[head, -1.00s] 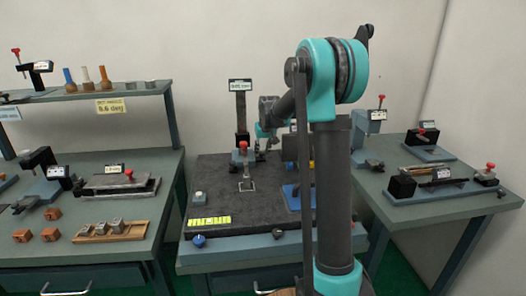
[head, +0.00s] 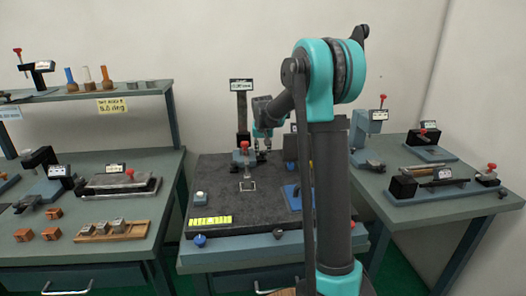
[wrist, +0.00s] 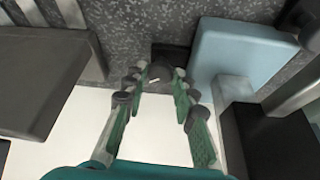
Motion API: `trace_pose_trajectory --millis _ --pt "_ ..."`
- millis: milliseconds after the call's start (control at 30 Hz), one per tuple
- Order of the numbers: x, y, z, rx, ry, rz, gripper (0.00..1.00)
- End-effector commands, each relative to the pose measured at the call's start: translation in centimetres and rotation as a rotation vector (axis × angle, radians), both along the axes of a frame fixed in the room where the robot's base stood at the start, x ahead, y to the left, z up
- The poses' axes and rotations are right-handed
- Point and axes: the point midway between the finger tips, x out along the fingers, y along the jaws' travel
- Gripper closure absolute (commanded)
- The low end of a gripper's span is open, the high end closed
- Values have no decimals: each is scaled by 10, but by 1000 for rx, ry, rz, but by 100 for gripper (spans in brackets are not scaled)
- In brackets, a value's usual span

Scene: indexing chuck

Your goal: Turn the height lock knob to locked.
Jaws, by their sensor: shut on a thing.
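A small dark knob (wrist: 161,76) with a short white mark shows in the wrist view, between the fingertips of my gripper (wrist: 160,80). The green-padded fingers are shut on it from both sides. I take it for the height lock knob; I cannot read any locked marking. In the head view my gripper (head: 262,146) points down at the back of the dark stone plate (head: 215,215), right of a dark post with a display (head: 241,87). The knob is too small to make out there.
A light blue block (wrist: 235,55) stands close right of the fingers, and a dark block (wrist: 40,80) lies to the left. A red-topped clamp (head: 243,147) stands left of my gripper. Side benches hold other fixtures.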

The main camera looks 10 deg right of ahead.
Motion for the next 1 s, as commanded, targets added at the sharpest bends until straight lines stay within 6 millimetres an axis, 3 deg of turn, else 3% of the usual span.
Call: trace_pose_trajectory --millis 33,67,133,567,1000 --pt "0 0 0 0 0 0 100" --pt "0 0 0 0 0 0 72" --pt "0 0 0 0 0 0 64" --pt "-4 1 10 1 0 1 64" --pt "-36 5 86 1 1 1 64"
